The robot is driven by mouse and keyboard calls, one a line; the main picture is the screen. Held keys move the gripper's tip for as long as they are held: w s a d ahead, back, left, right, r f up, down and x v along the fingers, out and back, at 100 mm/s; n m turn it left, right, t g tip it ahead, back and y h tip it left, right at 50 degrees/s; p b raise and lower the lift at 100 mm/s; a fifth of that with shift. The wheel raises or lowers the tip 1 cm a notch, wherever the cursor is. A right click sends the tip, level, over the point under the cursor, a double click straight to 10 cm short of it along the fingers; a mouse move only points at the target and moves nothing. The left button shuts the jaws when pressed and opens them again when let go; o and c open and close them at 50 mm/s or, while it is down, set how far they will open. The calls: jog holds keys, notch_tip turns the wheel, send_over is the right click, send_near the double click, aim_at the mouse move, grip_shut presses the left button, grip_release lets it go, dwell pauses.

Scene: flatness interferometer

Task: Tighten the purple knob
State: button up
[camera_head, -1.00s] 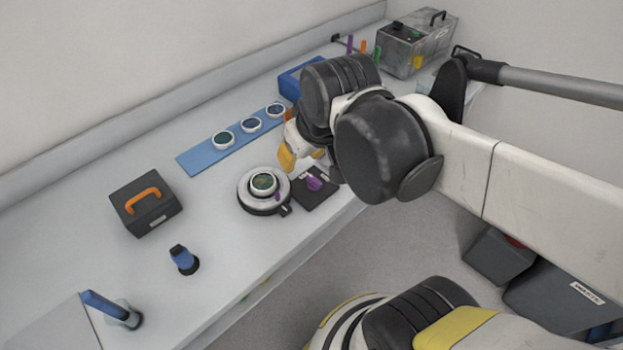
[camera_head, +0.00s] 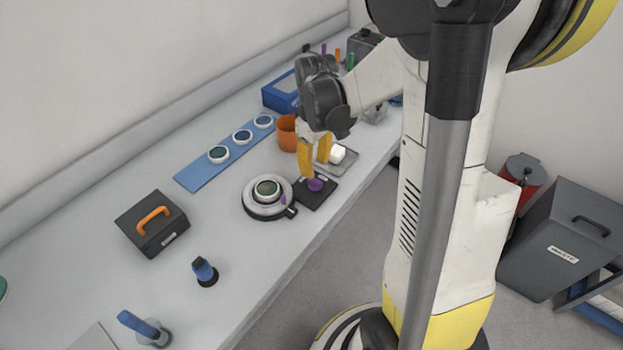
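A purple knob (camera_head: 316,184) lies on a black square pad (camera_head: 325,195) near the front edge of the bench. A second, smaller purple piece (camera_head: 283,199) shows on the side of the round silver-and-black holder (camera_head: 254,207), which carries a dark green disc (camera_head: 267,188). My gripper (camera_head: 315,171) points down just above and behind the purple knob on the pad. Its two yellow fingers are apart, with nothing visible between them. The left fingertip is close to the knob; I cannot tell whether it touches.
A blue strip (camera_head: 195,179) with white-rimmed discs lies behind.

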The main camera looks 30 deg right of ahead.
aim_at(314, 180)
notch_tip(314, 180, down, 6)
jog(key=shift+f+b, duration=0.1)
jog(key=shift+b, duration=0.9)
grip_shut()
